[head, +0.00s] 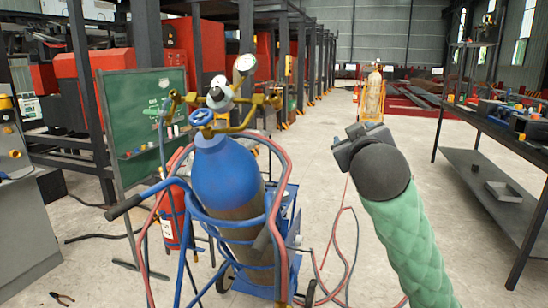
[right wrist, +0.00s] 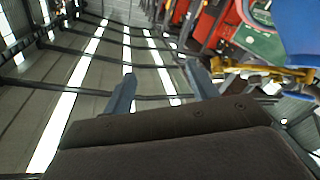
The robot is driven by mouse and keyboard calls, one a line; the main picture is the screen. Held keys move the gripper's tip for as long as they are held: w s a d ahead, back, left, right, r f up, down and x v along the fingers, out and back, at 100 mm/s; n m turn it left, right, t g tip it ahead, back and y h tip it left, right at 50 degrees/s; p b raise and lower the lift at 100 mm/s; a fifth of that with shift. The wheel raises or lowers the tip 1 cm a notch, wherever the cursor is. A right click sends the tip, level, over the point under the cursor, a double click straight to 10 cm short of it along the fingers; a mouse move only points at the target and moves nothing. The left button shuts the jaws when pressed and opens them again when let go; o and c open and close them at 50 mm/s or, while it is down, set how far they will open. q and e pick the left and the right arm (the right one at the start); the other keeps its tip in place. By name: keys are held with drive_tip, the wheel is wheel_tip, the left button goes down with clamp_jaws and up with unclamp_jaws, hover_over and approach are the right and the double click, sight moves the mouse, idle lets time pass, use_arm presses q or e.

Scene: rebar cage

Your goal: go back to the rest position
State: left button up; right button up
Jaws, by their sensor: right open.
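My right arm comes in from the lower right of the head view in a green sleeve. Its dark gripper (head: 347,138) is raised over the open floor, to the right of a blue gas cylinder (head: 224,172) on a cart. In the right wrist view the two fingers of my right gripper (right wrist: 161,85) stand well apart with nothing between them. The cylinder's blue side also shows at the upper right of that view (right wrist: 305,30). My left gripper is in neither view.
The blue cart (head: 286,262) carries brass valves, gauges and red and blue hoses, which trail on the floor. A green board (head: 140,115) stands left, a workbench (head: 490,185) right. A pair of pliers (head: 62,298) lies at lower left. Floor between cart and bench is mostly clear.

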drive_tip(key=s+a+f+g+y+p, duration=0.1)
drive_tip(key=s+f+g+p, duration=0.25)
drive_tip(key=f, duration=0.65)
drive_tip(key=s+a+f+m+g+y+p, duration=0.1)
drive_tip(key=s+f+g+p, duration=0.25)
drive_tip(key=f, duration=0.65)
drive_tip(key=s+f+g+y+p, duration=0.1)
drive_tip(key=s+f+g+p, duration=0.2)
drive_tip(key=f, duration=0.7)
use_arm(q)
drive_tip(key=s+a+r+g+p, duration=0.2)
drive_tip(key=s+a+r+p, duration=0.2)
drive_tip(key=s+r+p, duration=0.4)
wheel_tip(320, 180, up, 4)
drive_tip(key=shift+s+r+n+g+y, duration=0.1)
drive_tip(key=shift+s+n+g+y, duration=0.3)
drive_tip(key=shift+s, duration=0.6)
use_arm(e)
drive_tip(key=s+f+g, duration=0.2)
drive_tip(key=s+f, duration=0.3)
drive_tip(key=s, duration=0.4)
drive_tip(key=s+a+f+m+g, duration=0.1)
drive_tip(key=s+f+g, duration=0.1)
drive_tip(key=s+f, duration=0.4)
drive_tip(key=s+f+g, duration=0.2)
drive_tip(key=s+f, duration=0.3)
drive_tip(key=s, duration=0.9)
drive_tip(key=shift+s+a+f, duration=0.25)
drive_tip(key=shift+f, duration=0.1)
